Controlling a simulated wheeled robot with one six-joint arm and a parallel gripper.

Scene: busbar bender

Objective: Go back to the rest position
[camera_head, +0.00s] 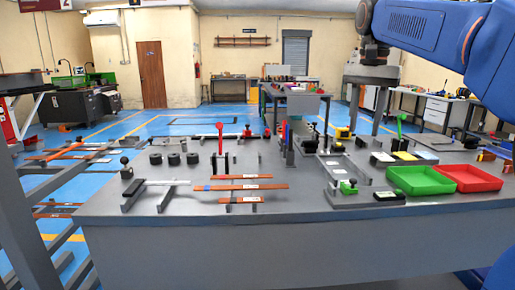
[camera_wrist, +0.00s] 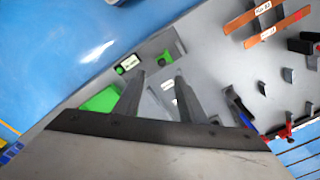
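My gripper (camera_head: 366,129) hangs above the back right part of the grey workbench (camera_head: 300,240), below my blue arm at the upper right of the head view. Its two grey fingers point down and are spread apart. In the wrist view my gripper (camera_wrist: 160,79) also shows two separate fingers, with nothing held between them. The bench top and a small white label lie beyond the gap.
Orange bars (camera_head: 240,187) rest on supports at the bench's middle. A green-levered device (camera_head: 345,187) stands to their right. A green tray (camera_head: 420,181) and a red tray (camera_head: 470,178) sit at the right. An orange-barred rack (camera_head: 65,152) stands left.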

